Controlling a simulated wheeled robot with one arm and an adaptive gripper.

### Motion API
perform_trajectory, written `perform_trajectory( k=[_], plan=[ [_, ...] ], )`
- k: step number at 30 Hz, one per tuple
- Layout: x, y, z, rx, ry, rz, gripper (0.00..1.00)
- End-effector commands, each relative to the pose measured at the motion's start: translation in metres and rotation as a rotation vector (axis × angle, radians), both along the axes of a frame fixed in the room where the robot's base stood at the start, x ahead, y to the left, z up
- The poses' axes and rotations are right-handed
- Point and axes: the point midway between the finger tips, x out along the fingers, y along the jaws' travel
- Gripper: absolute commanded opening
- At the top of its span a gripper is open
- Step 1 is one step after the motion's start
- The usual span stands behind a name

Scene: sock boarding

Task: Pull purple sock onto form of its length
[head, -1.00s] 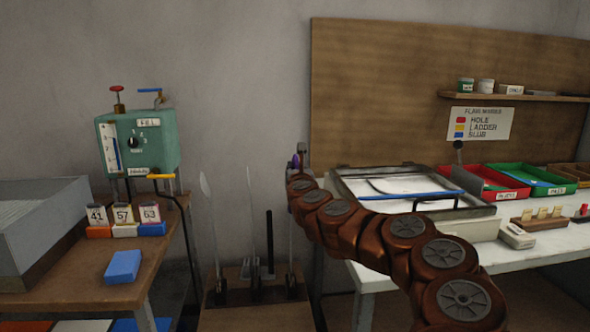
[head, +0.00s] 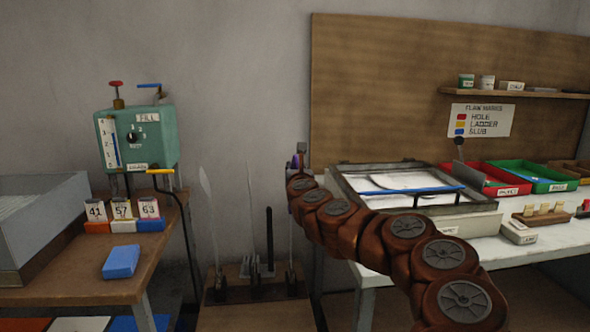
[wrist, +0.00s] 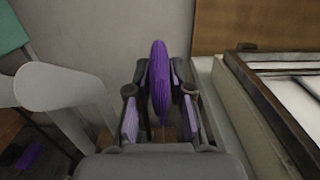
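The purple sock (wrist: 159,75) stands upright between the fingers of my gripper (wrist: 160,85) in the wrist view, and the finger pads close on it from both sides. In the head view, only a bit of purple shows by my gripper (head: 301,158), behind my arm. A low stand (head: 230,287) holds upright forms: a pale broad-bladed form (head: 205,190) at left, a thin form (head: 251,200) in the middle, and a thin one at right (head: 290,240). The right form's top is hidden by my arm. I cannot tell whether the sock touches it. Pale forms (wrist: 62,88) show at left in the wrist view.
A left bench (head: 75,280) carries number tags 41, 57, 63, a blue block (head: 121,262) and a grey bin (head: 40,225). A green machine (head: 137,138) stands behind. A right table (head: 520,250) holds a framed tray (head: 345,190), close beside my gripper, and red and green bins.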

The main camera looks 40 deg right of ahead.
Motion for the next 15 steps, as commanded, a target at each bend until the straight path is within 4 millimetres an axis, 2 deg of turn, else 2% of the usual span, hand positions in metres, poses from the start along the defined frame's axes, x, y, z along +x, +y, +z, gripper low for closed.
perform_trajectory(
  k=[1, 6, 15],
  plan=[
    [-0.0001, -0.0001, 0.0004, 0.0, 0.0, 0.0, 0.29],
    [0.0, 0.0, 0.0004, 0.0, 0.0, 0.0, 0.45],
    [-0.0006, 0.0002, 0.0002, 0.0, 0.0, 0.0, 0.45]
  ],
)
